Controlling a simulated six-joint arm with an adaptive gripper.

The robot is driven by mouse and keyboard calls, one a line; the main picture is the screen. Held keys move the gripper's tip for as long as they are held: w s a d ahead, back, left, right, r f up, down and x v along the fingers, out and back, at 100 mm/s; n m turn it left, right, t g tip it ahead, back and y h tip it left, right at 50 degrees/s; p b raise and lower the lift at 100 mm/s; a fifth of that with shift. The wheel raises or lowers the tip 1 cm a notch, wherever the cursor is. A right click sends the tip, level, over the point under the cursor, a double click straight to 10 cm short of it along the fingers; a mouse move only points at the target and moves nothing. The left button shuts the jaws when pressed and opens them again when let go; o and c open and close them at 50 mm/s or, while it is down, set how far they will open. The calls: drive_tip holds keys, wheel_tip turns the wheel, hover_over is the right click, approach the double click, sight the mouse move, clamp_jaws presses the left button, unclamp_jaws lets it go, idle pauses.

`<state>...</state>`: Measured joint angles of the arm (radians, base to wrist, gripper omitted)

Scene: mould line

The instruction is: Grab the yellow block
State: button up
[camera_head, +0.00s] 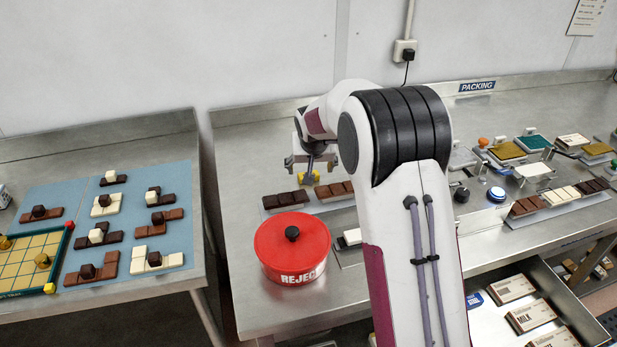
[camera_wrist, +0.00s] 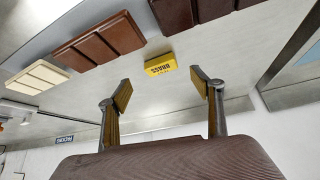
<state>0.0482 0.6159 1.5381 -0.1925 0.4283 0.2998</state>
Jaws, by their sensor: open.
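The yellow block (camera_wrist: 160,65) sits on the steel bench and has dark lettering on its face that looks like "BRASS". In the wrist view it lies beyond and between my fingertips, apart from both. In the head view it shows as a small yellow patch (camera_head: 309,178) just under my gripper (camera_head: 312,167), partly hidden by it. My gripper is open and empty, with its two fingers (camera_wrist: 162,92) spread to either side of the block's line.
Dark and milk chocolate bars (camera_head: 285,200) lie near the block. A red reject pot (camera_head: 292,248) stands in front. A blue mat (camera_head: 180,225) with chocolate pieces is on the left table. Bare steel (camera_head: 250,160) lies left of my gripper.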

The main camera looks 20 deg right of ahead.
drive_tip(key=shift+f, duration=0.15)
drive_tip(key=shift+x, duration=2.5)
drive_tip(key=shift+w+a, duration=0.1)
drive_tip(key=shift+w, duration=0.1)
drive_tip(key=c, duration=1.1)
